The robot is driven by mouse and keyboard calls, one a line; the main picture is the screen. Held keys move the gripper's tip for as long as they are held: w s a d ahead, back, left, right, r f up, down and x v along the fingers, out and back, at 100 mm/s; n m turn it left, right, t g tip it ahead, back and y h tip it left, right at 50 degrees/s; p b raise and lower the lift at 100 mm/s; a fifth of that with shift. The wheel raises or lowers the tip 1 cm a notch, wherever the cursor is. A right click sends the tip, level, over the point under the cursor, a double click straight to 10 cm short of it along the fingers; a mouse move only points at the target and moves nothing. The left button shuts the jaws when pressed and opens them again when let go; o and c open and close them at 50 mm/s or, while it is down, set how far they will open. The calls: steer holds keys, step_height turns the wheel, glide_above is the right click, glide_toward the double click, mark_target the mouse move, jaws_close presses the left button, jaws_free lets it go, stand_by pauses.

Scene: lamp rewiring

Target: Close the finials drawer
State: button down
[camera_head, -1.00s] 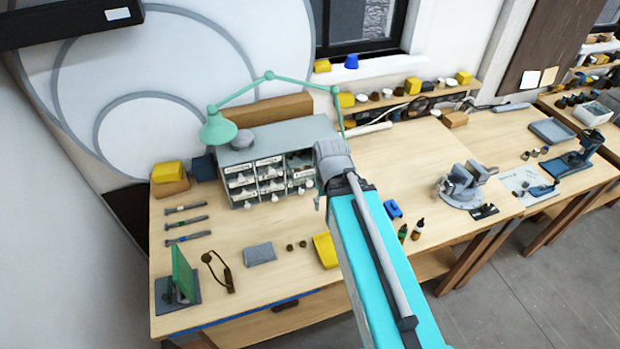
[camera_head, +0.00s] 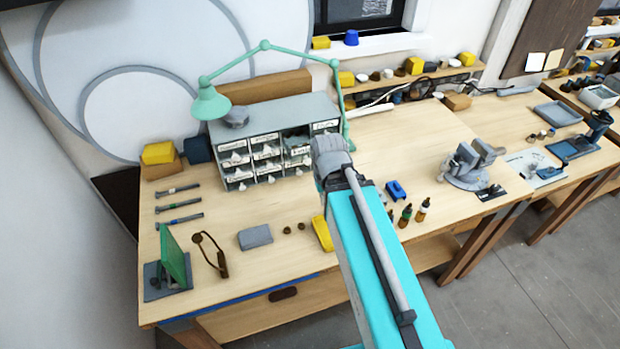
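A grey cabinet (camera_head: 285,112) of small labelled drawers stands near the back of the workbench. Its front holds rows of open-fronted or glassy-looking drawers with white pieces showing. The labels are too small to read surely, so I cannot tell which drawer is the finials drawer or how far it is out. My turquoise arm reaches up from the lower right, and its grey joint covers the lower right part of the cabinet front. My gripper does not show.
A green lamp (camera_head: 210,104) arches over the cabinet. The workbench (camera_head: 400,150) is clear right of the cabinet. A yellow tray (camera_head: 322,233), small bottles (camera_head: 405,215) and a vise (camera_head: 468,165) lie near the front and right. A green panel on a stand (camera_head: 175,257) is at front left.

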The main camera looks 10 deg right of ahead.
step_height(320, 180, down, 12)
steer(key=b, duration=1.1)
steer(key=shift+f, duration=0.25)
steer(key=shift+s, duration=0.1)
